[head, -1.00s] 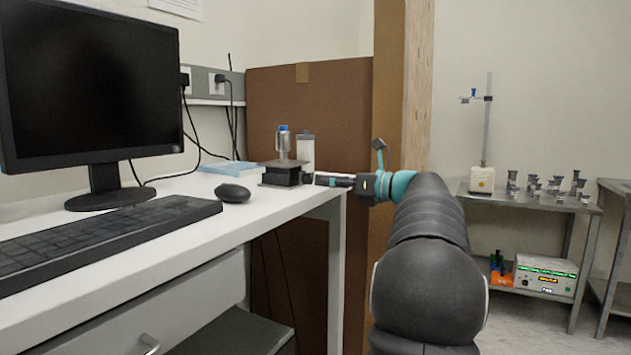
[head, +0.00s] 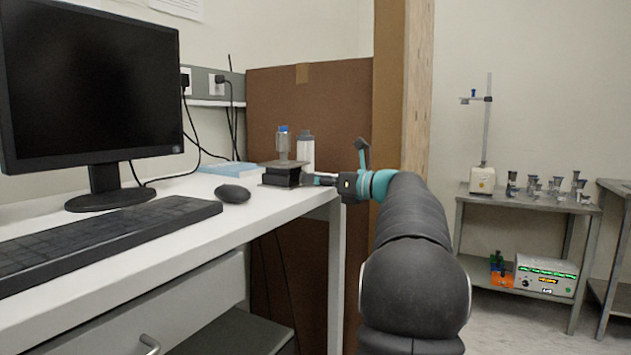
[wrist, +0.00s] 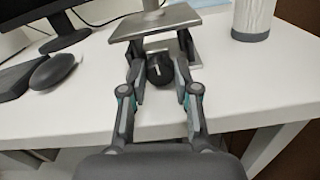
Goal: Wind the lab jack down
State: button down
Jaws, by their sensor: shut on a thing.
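The lab jack (head: 279,174) stands near the right end of the white desk, a low dark stand with a flat top plate. A clear vessel with a blue top (head: 283,143) stands on it. In the wrist view the jack's metal top plate (wrist: 155,22) is at the top, and its dark round knob (wrist: 160,70) faces me. My gripper (wrist: 160,82) is shut on the knob, one finger on each side. In the head view my gripper (head: 322,180) reaches the jack from the right; its fingertips are too small to make out there.
A white cylinder (head: 306,152) stands just behind the jack, to its right in the wrist view. A mouse (head: 232,194), keyboard (head: 110,235) and monitor (head: 90,90) are to the left. A blue book (head: 230,168) lies behind. A brown panel (head: 300,110) backs the desk end.

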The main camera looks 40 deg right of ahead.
jog(key=shift+n, duration=2.3)
jog(key=c, duration=0.8)
grip_release()
jog(key=shift+w, duration=0.1)
jog(key=shift+c, duration=0.2)
jog(key=v, duration=1.2)
